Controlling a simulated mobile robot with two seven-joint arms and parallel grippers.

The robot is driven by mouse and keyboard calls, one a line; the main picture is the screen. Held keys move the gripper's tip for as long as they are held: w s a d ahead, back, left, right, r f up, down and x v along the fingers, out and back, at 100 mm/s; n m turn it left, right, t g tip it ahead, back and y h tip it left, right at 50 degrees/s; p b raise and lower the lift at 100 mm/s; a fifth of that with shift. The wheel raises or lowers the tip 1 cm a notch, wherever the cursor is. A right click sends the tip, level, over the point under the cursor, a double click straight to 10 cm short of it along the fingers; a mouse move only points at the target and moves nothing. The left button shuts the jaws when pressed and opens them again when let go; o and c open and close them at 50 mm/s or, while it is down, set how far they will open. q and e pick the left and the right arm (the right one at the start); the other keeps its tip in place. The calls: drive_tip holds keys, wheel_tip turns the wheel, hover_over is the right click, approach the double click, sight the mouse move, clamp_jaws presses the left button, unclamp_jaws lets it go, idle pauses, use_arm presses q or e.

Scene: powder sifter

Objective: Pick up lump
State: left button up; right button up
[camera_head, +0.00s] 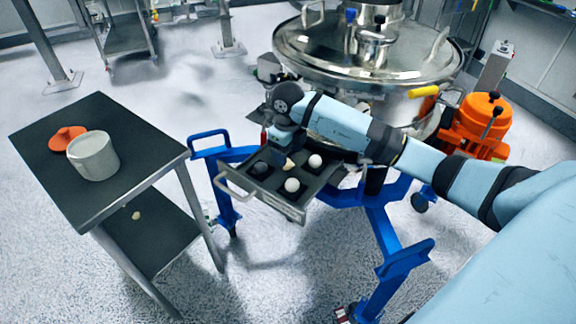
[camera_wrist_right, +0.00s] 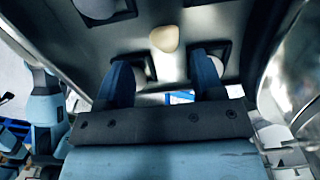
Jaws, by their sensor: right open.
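A small beige lump (camera_head: 289,163) lies on the surface of the pulled-out dark tray (camera_head: 273,198), among square recesses. In the right wrist view the lump (camera_wrist_right: 164,38) shows just beyond the fingertips, roughly centred between them. My right gripper (camera_wrist_right: 162,64) is open, its two blue-and-dark fingers apart with nothing between them. In the head view the right gripper (camera_head: 284,140) is above the tray's back part, pointing down, close to the lump; its fingers are hard to make out. I cannot tell whether they touch the tray. My left gripper is in neither view.
White balls (camera_head: 292,185) (camera_head: 315,160) sit in tray recesses. A steel sifter (camera_head: 350,60) stands behind, with an orange motor (camera_head: 483,115) and blue frame (camera_head: 385,225). A dark table (camera_head: 125,130) at left holds a white pot (camera_head: 93,157) and orange lid (camera_head: 67,138); a pale bit (camera_head: 136,215) lies below.

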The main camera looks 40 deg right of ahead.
sight(288, 162)
drive_tip(key=f, duration=0.5)
drive_tip(key=shift+w+d, duration=0.2)
drive_tip(key=shift+w, duration=0.1)
drive_tip(key=c, duration=1)
drive_tip(key=shift+r, duration=0.2)
